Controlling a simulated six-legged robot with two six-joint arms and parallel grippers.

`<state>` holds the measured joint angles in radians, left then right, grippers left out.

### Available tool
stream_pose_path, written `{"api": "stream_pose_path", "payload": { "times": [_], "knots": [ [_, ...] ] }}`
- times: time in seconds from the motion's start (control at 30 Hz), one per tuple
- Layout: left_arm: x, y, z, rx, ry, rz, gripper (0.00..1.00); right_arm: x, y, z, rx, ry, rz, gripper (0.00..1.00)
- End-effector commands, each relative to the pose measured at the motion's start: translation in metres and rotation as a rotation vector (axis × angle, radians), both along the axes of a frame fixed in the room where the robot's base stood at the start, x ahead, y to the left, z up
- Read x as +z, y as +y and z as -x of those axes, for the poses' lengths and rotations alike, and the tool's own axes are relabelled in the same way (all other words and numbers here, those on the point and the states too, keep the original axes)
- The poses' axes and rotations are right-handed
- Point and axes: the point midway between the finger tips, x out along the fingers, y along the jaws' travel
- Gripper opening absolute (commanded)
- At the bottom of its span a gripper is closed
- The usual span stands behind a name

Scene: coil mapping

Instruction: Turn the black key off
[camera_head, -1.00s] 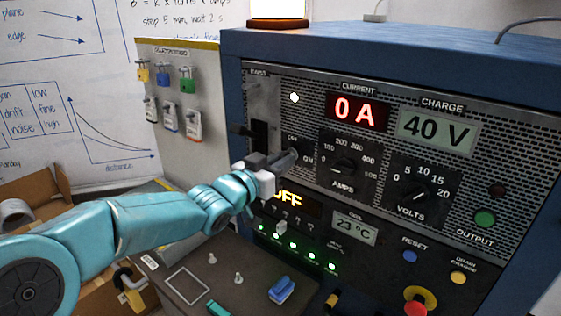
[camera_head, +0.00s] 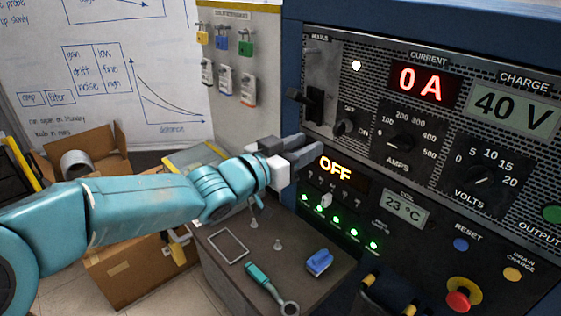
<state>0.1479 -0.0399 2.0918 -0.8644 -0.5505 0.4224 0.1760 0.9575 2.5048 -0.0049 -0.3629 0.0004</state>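The black key (camera_head: 346,127) is a small dark knob on the front of the power cabinet, with OFF and ON printed around it. Its exact pointing direction is hard to tell. My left gripper (camera_head: 312,147) comes in from the left, below and to the left of the key, apart from it in the picture. Its two grey fingers look spread with nothing between them. An orange display (camera_head: 335,168) below the key reads OFF. The red current display (camera_head: 423,83) reads 0 A and the charge display (camera_head: 515,107) reads 40 V. My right gripper is out of view.
A black lever (camera_head: 313,104) sits left of the key. The amps dial (camera_head: 400,142) and volts dial (camera_head: 481,177) are to its right. A red emergency button (camera_head: 460,298) is lower right. A dark bench (camera_head: 240,270) holding tools and a blue block (camera_head: 319,262) lies below my arm.

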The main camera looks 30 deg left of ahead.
Motion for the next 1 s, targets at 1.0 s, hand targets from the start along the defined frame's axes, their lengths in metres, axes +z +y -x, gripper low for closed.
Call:
{"api": "stream_pose_path", "payload": {
  "times": [1.0],
  "knots": [
    [0.0, 0.018, 0.064, -0.001, 0.0, 0.001, 0.38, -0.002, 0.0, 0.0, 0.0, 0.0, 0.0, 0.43]
  ]
}}
